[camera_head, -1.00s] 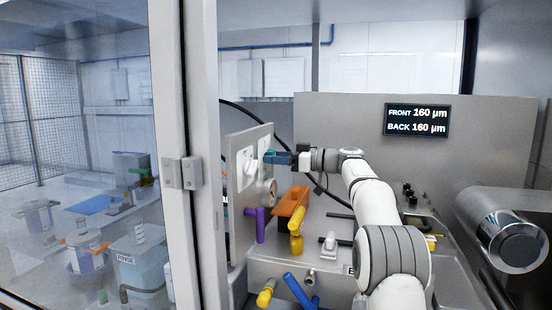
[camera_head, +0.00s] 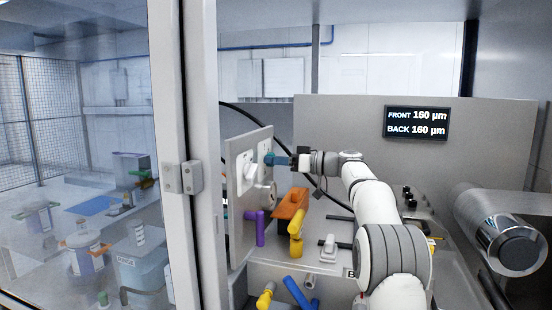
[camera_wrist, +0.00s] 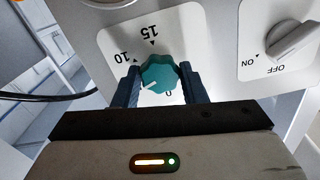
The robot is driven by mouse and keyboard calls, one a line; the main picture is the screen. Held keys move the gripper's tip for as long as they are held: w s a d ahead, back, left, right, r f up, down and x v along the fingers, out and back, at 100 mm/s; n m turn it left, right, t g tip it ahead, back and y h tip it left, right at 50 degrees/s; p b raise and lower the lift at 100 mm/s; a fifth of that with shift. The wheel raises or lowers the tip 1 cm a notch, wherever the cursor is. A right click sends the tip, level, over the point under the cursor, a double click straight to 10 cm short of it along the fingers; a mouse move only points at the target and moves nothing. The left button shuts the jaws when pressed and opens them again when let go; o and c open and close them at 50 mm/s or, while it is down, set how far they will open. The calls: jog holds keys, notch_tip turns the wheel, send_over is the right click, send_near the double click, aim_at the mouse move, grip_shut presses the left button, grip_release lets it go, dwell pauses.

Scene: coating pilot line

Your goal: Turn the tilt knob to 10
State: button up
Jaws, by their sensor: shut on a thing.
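The teal tilt knob (camera_wrist: 159,73) sits on a white dial plate (camera_wrist: 117,41) with 10, 15 and 0 legible. Its white pointer mark faces lower left in the wrist view, away from the 10 mark. My gripper (camera_wrist: 157,88) is shut on the knob, with one dark blue finger on each side. The left finger covers part of the dial. In the head view my gripper (camera_head: 276,160) reaches left to the knob (camera_head: 269,158) on the upright grey panel (camera_head: 237,220).
Below my arm are an orange block (camera_head: 292,203), a yellow handle (camera_head: 296,228) and a purple handle (camera_head: 260,228). A display (camera_head: 417,122) reads FRONT 160 µm and BACK 160 µm.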

jog(key=shift+m+p, duration=0.75)
jog(key=shift+m, duration=1.25)
jog(key=m+p, duration=0.2)
jog(key=m, duration=0.3)
jog(key=o, duration=1.2)
jog(key=shift+d, duration=0.1)
